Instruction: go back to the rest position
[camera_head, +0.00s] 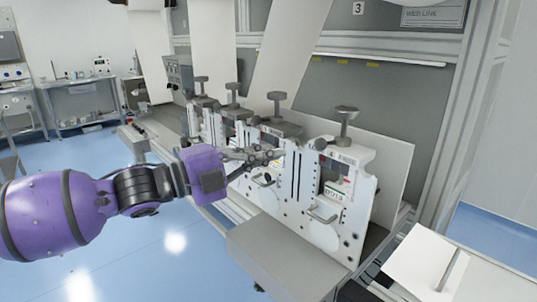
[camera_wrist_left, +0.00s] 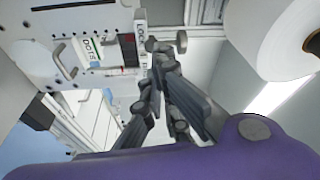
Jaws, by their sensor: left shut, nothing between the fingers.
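My left arm comes in from the left in the head view. Its gripper (camera_head: 262,158) is at the upper front of a row of white machine modules (camera_head: 333,205), close to their panels. The fingers are shut and hold nothing. In the left wrist view the gripper (camera_wrist_left: 165,62) has its fingers together, pointing up past a white panel (camera_wrist_left: 85,25) with a small display. I cannot tell whether the fingertips touch the panel. My right gripper is not in either view.
Knobs on posts (camera_head: 346,114) stand on top of the modules. A grey ledge (camera_head: 285,262) juts out below them. A white roll (camera_wrist_left: 270,35) hangs at the upper right in the wrist view. Blue floor (camera_head: 150,250) is open at the left; a bench (camera_head: 85,90) stands behind.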

